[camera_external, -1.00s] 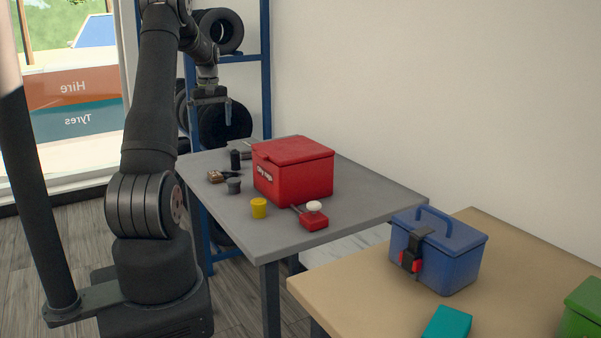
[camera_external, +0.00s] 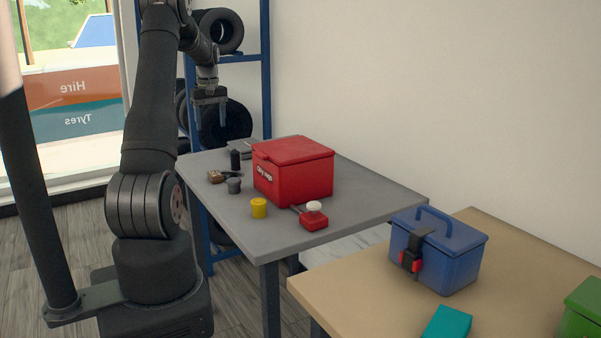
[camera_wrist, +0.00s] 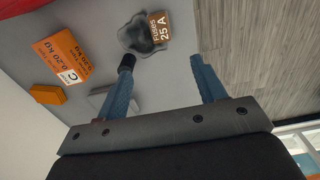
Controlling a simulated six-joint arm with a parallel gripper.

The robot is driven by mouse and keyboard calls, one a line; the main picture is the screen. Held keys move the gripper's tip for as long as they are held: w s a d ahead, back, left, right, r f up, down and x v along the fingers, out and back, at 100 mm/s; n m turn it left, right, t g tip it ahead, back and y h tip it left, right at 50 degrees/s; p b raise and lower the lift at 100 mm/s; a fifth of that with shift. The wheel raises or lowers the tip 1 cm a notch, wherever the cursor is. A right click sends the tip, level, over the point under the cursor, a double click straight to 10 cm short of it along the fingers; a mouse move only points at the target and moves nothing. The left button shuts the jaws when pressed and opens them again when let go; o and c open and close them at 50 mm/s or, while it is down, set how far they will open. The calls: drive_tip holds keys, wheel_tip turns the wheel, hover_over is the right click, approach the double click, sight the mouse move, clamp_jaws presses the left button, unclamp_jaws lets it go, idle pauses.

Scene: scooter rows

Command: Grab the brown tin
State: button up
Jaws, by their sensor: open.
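The brown tin (camera_external: 215,177) sits near the left edge of the grey table, with a dark item beside it. In the wrist view a brown surface marked "Fuses 25 A" (camera_wrist: 160,27) shows at the top, partly behind a dark glossy shape (camera_wrist: 140,36). My gripper (camera_external: 210,122) is open and empty, above the far left end of the table and well clear of the tin. Its two blue fingers (camera_wrist: 162,66) are spread apart in the wrist view, with the tin beyond their tips.
An orange box (camera_wrist: 68,57) shows in the wrist view.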

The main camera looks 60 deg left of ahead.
drive_tip(key=shift+d, duration=0.1)
drive_tip(key=d+f+y, duration=0.2)
drive_tip(key=d+y, duration=0.2)
drive_tip(key=d, duration=0.3)
hover_over(215, 174)
drive_tip(key=d, duration=0.2)
wheel_tip(215, 174, down, 11)
drive_tip(key=shift+s+d+r, duration=0.1)
drive_tip(key=shift+d, duration=0.05)
drive_tip(key=shift+x, duration=2.8)
drive_tip(key=shift+w+r, duration=0.1)
drive_tip(key=shift+w, duration=0.1)
drive_tip(key=c, duration=1.1)
